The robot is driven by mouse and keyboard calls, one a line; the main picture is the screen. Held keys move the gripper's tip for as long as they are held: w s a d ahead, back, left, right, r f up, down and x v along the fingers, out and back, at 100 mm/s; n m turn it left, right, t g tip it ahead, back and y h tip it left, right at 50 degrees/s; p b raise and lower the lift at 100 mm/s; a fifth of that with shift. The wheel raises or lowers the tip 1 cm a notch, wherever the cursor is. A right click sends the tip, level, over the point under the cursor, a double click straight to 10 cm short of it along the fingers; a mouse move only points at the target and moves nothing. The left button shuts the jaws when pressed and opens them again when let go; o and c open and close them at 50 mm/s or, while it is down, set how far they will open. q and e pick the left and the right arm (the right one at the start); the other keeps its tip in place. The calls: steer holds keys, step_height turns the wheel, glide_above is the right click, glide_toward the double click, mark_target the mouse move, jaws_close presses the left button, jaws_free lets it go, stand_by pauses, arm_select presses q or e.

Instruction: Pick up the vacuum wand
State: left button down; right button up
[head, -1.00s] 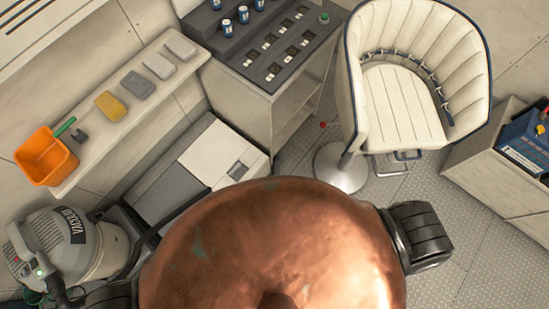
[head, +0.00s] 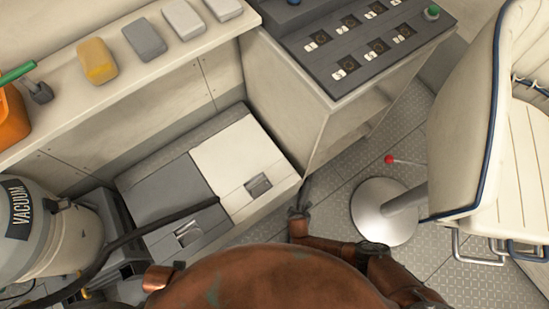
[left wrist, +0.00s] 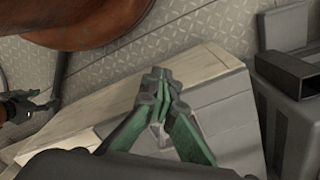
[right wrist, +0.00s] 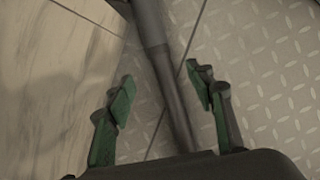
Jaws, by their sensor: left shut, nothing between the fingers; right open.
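The vacuum wand (right wrist: 172,95) is a dark grey tube. In the right wrist view it runs between the spread green fingers of my right gripper (right wrist: 160,92), with room on both sides. In the head view a short dark piece of the wand (head: 306,190) shows by the chest's right corner, just beyond my right gripper (head: 298,213). A dark tube, probably the wand, also shows in the left wrist view (left wrist: 60,70) beside my right gripper (left wrist: 28,106). My left gripper (left wrist: 160,75) is shut and empty above the chest.
The vacuum (head: 60,235) stands at lower left, its black hose (head: 130,238) crossing the grey and white chest (head: 225,165). A control console (head: 330,75) stands behind. A chair pedestal (head: 385,212) and red-knobbed lever (head: 390,160) are at right. Patterned floor lies between.

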mark_target(300, 208)
steer(key=shift+w+f+n, duration=0.2)
steer(key=shift+f+n, duration=0.05)
steer(key=shift+n, duration=0.15)
steer(key=shift+b+x, duration=0.85)
steer(key=shift+x, duration=0.2)
steer(key=shift+f, duration=0.2)
steer(key=b+x, duration=0.4)
steer(key=x, duration=0.1)
steer(key=shift+w+d+r, duration=0.1)
steer(key=shift+d, duration=0.05)
steer(key=shift+w, duration=0.15)
arm_select(q)
steer(key=w+d+f+t+h, duration=0.2)
steer(key=w+d+f+t, duration=0.2)
steer(key=w+d+f, duration=0.4)
steer(key=shift+w+d+f+t, duration=0.4)
steer(key=shift+w+f, duration=0.3)
steer(key=shift+f, duration=0.25)
arm_select(e)
steer(key=shift+c, duration=0.3)
jaws_close()
